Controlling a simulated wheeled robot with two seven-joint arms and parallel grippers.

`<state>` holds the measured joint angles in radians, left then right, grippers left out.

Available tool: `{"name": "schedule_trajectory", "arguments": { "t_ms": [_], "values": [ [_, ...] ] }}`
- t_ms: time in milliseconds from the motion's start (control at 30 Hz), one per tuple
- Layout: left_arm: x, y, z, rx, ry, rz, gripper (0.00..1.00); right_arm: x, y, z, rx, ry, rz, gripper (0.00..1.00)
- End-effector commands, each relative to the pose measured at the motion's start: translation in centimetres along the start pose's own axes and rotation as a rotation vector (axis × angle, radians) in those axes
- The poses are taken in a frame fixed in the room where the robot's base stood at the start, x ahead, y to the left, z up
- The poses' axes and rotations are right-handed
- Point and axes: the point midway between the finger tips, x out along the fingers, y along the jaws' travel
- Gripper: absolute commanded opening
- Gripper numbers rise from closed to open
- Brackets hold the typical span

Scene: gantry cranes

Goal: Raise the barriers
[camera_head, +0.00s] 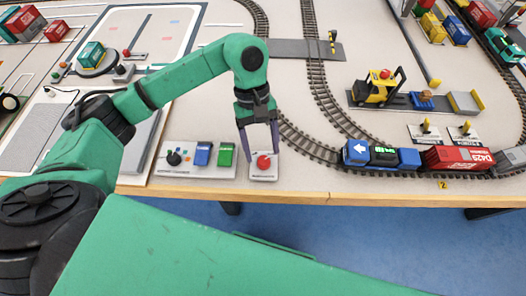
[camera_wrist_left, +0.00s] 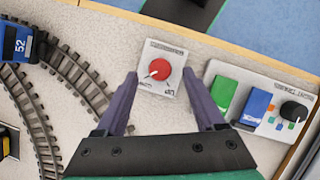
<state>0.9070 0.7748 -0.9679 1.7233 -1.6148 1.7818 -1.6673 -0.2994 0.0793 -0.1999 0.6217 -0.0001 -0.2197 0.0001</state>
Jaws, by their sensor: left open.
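A red round knob (camera_head: 264,162) sits on a small white plate (camera_head: 264,177) near the table's front edge. The left wrist view also shows the red knob (camera_wrist_left: 156,69), with a light pointer mark, and print on its plate. My left gripper (camera_head: 261,150) points down at the plate, open, its two purple fingers spread on either side of the knob. No grip on the knob shows. A small black-and-yellow post (camera_head: 333,43) stands at the grey track crossing (camera_head: 290,49); I cannot make out a barrier arm there. My right gripper is not in view.
Left of the knob plate is a control panel (camera_head: 184,172) with a black dial (camera_head: 173,158), a blue switch (camera_head: 202,154) and a green switch (camera_head: 225,154). A train (camera_head: 385,157) stands on the curved track to the right. A yellow forklift (camera_head: 379,88) is behind it.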

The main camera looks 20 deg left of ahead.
Motion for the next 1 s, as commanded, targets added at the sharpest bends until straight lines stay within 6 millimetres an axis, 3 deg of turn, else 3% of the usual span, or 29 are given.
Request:
{"name": "schedule_trajectory", "arguments": {
  "t_ms": [200, 433, 600, 633, 1000],
  "values": [
    [2.5, 0.0, 0.0, -0.001, 0.001, 0.000, 0.71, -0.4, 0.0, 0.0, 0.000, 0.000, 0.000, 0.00],
    [2.7, 0.0, -0.1, -0.001, 0.001, 0.001, 0.71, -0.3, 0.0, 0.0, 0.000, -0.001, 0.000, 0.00],
    [2.7, 0.0, -0.1, -0.001, 0.001, 0.001, 0.06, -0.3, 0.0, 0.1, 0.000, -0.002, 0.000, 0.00],
    [2.7, 0.0, -0.1, -0.001, 0.001, 0.001, 0.00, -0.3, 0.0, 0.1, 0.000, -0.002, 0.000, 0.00],
    [2.8, 0.0, -0.1, -0.038, 0.001, 0.016, 0.00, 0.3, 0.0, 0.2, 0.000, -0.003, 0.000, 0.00]
  ]
}}
